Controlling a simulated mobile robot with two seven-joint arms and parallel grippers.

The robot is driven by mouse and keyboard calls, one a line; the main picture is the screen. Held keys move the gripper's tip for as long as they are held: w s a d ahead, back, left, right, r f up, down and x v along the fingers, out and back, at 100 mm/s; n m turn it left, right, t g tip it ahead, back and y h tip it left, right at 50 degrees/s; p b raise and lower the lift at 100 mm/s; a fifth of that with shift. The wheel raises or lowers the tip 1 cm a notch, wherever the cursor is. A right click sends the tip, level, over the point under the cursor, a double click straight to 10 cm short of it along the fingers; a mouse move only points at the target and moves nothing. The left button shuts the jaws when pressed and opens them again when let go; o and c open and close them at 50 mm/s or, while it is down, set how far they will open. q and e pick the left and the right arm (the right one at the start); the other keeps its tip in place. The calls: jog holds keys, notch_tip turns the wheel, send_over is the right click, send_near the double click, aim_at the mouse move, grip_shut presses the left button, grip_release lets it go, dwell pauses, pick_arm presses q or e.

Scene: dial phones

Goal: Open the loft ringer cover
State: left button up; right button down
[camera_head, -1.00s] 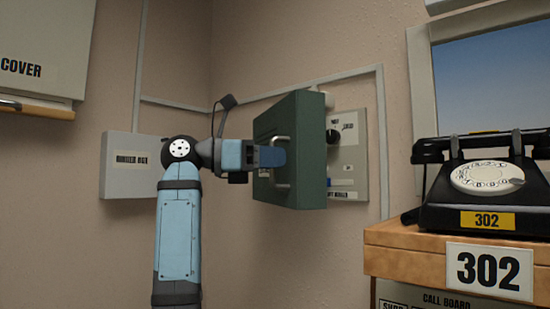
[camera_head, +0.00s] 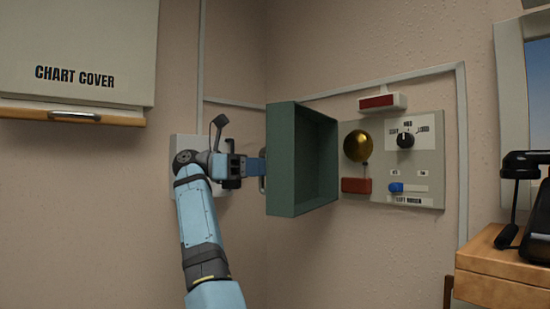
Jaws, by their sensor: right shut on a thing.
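The loft ringer cover (camera_head: 280,160) is a dark green, hollow box door, swung out to the left so that its inside shows. Behind it to the right is the pale ringer panel (camera_head: 420,165) on the wall, with a brass bell (camera_head: 357,146), a black knob (camera_head: 405,140), a blue slider (camera_head: 397,188) and a red block (camera_head: 356,185). My right gripper (camera_head: 260,167) is shut on the cover's handle (camera_head: 262,184) at the cover's left side; the fingertips are partly hidden by the cover's edge. My left gripper is not in view.
A chart cover (camera_head: 75,50) with a handled wooden bottom edge hangs at upper left. A grey wall box (camera_head: 186,143) sits behind my right arm. A black phone (camera_head: 535,215) stands on a wooden shelf (camera_head: 495,265) at right. Conduit runs along the wall.

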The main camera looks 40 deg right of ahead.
jog(key=shift+w, duration=0.75)
jog(key=c, duration=1.2)
grip_release()
jog(key=shift+c, duration=0.2)
jog(key=shift+o, duration=0.3)
jog(key=shift+d, duration=0.15)
jog(key=shift+r, duration=0.1)
